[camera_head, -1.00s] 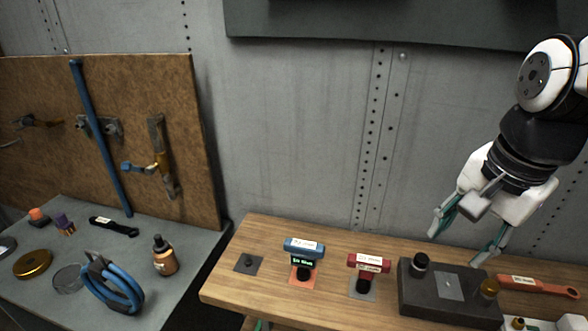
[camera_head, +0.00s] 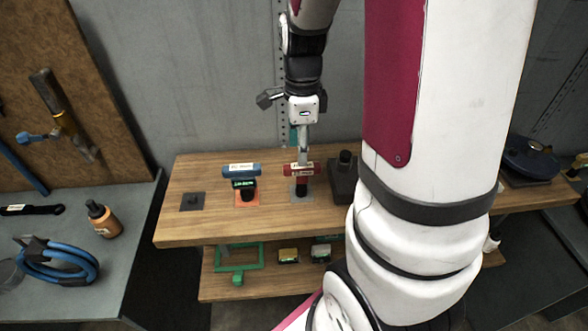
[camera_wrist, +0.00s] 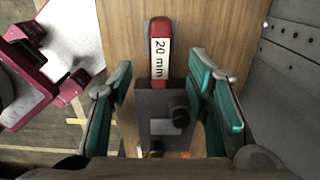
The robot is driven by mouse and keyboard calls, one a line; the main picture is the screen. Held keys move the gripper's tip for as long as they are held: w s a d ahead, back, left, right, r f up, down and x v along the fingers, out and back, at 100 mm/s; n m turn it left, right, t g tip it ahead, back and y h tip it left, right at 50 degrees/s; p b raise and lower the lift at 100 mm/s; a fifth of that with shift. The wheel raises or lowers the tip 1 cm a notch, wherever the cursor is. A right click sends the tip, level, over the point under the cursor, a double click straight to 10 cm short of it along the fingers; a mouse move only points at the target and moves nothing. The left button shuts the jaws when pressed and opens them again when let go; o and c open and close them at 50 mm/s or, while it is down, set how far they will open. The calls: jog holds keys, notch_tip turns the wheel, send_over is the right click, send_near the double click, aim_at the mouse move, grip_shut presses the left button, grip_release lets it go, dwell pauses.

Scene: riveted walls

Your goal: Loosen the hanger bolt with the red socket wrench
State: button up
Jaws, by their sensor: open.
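The red socket wrench (camera_head: 301,169) stands upright on a grey square pad on the wooden bench, T-handle on top and dark socket below. In the wrist view its red handle (camera_wrist: 158,45) carries a "20 mm" label and shows between and beyond my fingertips. My gripper (camera_head: 302,143) is over the wrench, pointing down. Its green-padded fingers (camera_wrist: 162,82) are open, one on each side of the handle line, with nothing gripped. A dark block (camera_head: 342,185) with a black knob sits just right of the wrench, partly hidden by my arm. I cannot tell which fitting is the hanger bolt.
A blue socket tool (camera_head: 241,171) stands left of the red one, on an orange pad. A lower shelf (camera_head: 215,285) holds a green frame. A grey side table (camera_head: 125,210) holds a bottle and coiled blue hose.

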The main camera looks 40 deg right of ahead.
aim_at(302, 180)
jog(key=shift+s+d+f, duration=0.1)
jog(key=shift+f, duration=1.65)
jog(key=shift+d+f, duration=0.1)
jog(key=shift+f, duration=1.6)
jog(key=shift+c, duration=0.2)
grip_shut()
